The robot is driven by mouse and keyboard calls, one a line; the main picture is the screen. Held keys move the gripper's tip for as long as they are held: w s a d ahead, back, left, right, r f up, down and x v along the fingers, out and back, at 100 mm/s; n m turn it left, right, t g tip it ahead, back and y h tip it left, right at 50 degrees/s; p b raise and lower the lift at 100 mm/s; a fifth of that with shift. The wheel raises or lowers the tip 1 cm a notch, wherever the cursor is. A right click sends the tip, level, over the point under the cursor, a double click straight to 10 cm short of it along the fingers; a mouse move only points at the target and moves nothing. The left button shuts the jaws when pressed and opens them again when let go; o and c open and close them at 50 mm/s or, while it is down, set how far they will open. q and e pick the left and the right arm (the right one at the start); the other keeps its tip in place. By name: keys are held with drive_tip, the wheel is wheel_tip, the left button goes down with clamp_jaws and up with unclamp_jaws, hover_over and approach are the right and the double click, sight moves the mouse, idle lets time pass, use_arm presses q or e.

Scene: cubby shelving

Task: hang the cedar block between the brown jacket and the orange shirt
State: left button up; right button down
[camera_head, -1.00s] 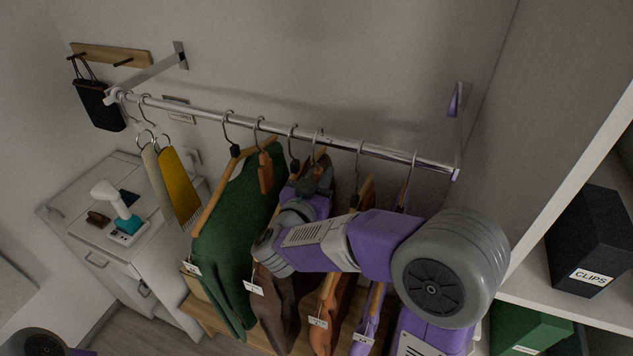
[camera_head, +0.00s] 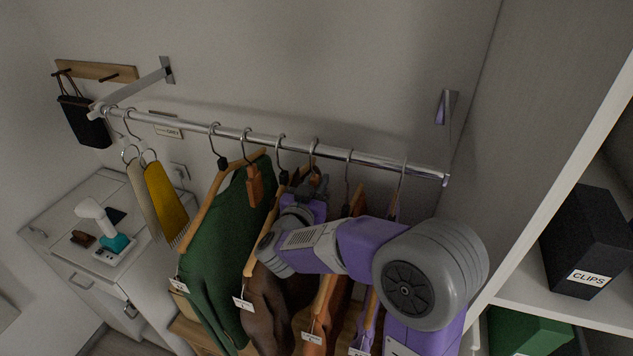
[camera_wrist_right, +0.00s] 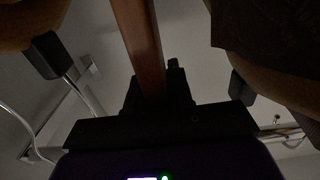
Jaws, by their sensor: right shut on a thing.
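My right gripper (camera_head: 313,190) is shut on a reddish-brown wooden piece, which I take as the cedar block (camera_wrist_right: 138,35), upright between the fingers in the wrist view. Its hook (camera_head: 313,145) shows at the rail (camera_head: 380,165); I cannot tell whether it bears on it. The held block is between the brown jacket (camera_head: 268,305) on the left and the orange shirt (camera_head: 322,318) on the right. My arm hides much of both. My left gripper is out of view.
A similar wooden block (camera_head: 255,187) hangs between the green sweater (camera_head: 215,255) and the brown jacket. A purple garment (camera_head: 365,330) hangs right of the orange shirt. Yellow cloth (camera_head: 163,200) hangs at left. A shelf with a black box (camera_head: 590,240) stands at right.

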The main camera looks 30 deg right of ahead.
drive_tip(key=shift+f, duration=0.1)
drive_tip(key=c, duration=0.9)
unclamp_jaws()
drive_tip(key=b+v, duration=0.1)
drive_tip(key=v, duration=0.6)
drive_tip(key=shift+s+a, duration=0.2)
drive_tip(key=shift+s, duration=0.05)
